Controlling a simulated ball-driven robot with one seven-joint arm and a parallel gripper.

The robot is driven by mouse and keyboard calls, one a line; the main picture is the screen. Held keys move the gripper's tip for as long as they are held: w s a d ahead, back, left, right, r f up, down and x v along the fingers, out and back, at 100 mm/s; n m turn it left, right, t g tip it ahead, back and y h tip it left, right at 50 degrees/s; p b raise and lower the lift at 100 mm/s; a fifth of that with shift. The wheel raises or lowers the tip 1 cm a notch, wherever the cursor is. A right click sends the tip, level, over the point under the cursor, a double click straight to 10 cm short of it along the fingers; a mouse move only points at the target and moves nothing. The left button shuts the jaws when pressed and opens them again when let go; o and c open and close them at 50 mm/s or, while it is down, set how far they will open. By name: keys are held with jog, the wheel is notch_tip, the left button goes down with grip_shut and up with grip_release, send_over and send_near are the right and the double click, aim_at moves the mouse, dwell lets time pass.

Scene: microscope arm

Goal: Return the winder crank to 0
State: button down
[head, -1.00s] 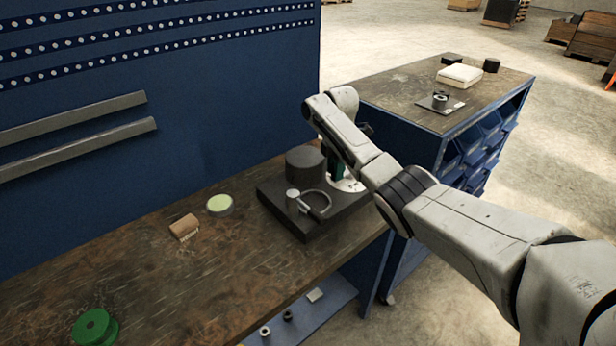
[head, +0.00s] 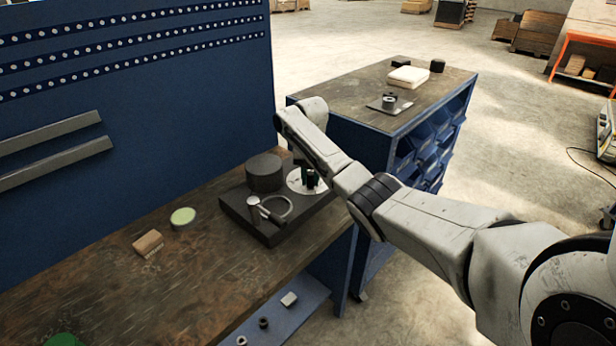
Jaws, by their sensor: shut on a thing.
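The winder stands on a dark base plate (head: 275,231) near the right end of the workbench. It has a dark drum (head: 264,173), a short post with a curved metal bracket (head: 289,207), and a pale round dial (head: 295,183). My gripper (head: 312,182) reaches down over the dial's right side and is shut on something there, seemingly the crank. The crank itself is hidden by the fingers and is too small to make out. I cannot read the dial's marks or the 0.
A wood block (head: 147,243) and a pale green round tin (head: 183,217) lie on the bench (head: 190,285) to the left. A green round thing (head: 63,340) is cut off at the bottom. A blue cabinet (head: 395,125) stands behind my arm. A low blue shelf (head: 290,317) holds small parts.

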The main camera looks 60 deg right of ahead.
jog(key=shift+s+d+r+n, duration=0.1)
jog(key=shift+s+d+n, duration=0.15)
jog(key=shift+n, duration=0.45)
jog(key=c, duration=0.9)
grip_release()
notch_tip(320, 180, up, 11)
jog(key=shift+f+b, duration=0.15)
jog(key=shift+b, duration=0.35)
